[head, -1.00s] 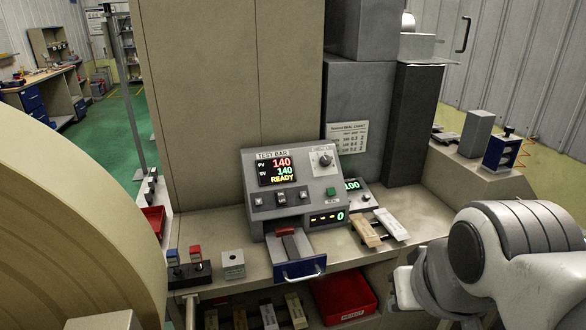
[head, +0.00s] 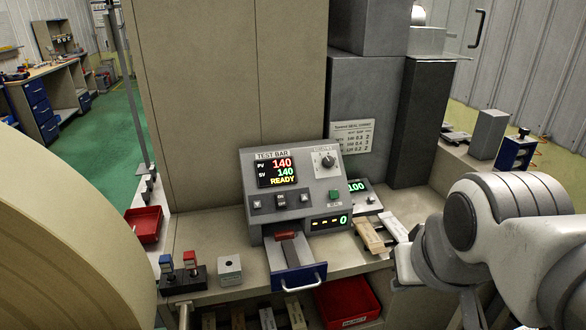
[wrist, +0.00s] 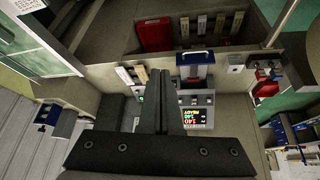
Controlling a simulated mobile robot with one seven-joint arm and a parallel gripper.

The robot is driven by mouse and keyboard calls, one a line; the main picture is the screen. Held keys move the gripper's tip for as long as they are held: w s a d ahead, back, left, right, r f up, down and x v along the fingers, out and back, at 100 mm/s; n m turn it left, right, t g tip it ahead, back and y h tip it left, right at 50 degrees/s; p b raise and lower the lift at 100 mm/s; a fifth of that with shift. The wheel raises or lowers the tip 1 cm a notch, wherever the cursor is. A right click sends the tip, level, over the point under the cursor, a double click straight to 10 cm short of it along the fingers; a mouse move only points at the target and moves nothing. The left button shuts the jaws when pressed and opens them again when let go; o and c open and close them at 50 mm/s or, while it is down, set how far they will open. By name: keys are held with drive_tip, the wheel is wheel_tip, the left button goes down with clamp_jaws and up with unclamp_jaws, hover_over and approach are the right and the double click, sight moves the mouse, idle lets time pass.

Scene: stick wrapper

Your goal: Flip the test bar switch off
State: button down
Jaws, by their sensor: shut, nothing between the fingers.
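The grey test bar unit (head: 325,190) stands on the bench, its display (head: 277,173) reading 140, 140 and READY. A small dark rocker switch (head: 280,201) sits below the display, between two square buttons; which way it is tipped is too small to tell. The unit also shows upside down in the wrist view (wrist: 199,99). A blue-fronted drawer (head: 299,279) stands out from its base under a red piece. My gripper (wrist: 160,73) has its dark fingers together and empty, with the unit behind them. The gripper's tips cannot be made out in the head view.
A post with red and blue tops (head: 181,275) and a grey block (head: 230,269) stand left of the drawer. Pale bars (head: 368,235) lie to its right. A red bin (head: 345,300) sits below the bench. A large tan roll (head: 70,235) fills the left foreground.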

sight(282, 203)
drive_tip(key=w+a+n+p, duration=0.1)
drive_tip(key=w+a, duration=0.4)
drive_tip(key=w, duration=0.8)
drive_tip(key=w+a+n, duration=0.1)
drive_tip(key=w+a, duration=0.4)
drive_tip(key=w, duration=0.8)
drive_tip(key=w+a+f+n+t+y, duration=0.1)
drive_tip(key=w+a+f+y, duration=0.1)
drive_tip(key=w+a+f, duration=0.3)
drive_tip(key=w+a, duration=0.2)
drive_tip(key=w, duration=0.1)
drive_tip(key=shift+w+f+p, duration=0.2)
drive_tip(key=shift+w+p, duration=0.1)
drive_tip(key=p+x, duration=0.1)
drive_tip(key=x, duration=1.3)
drive_tip(key=shift+s+f, duration=0.1)
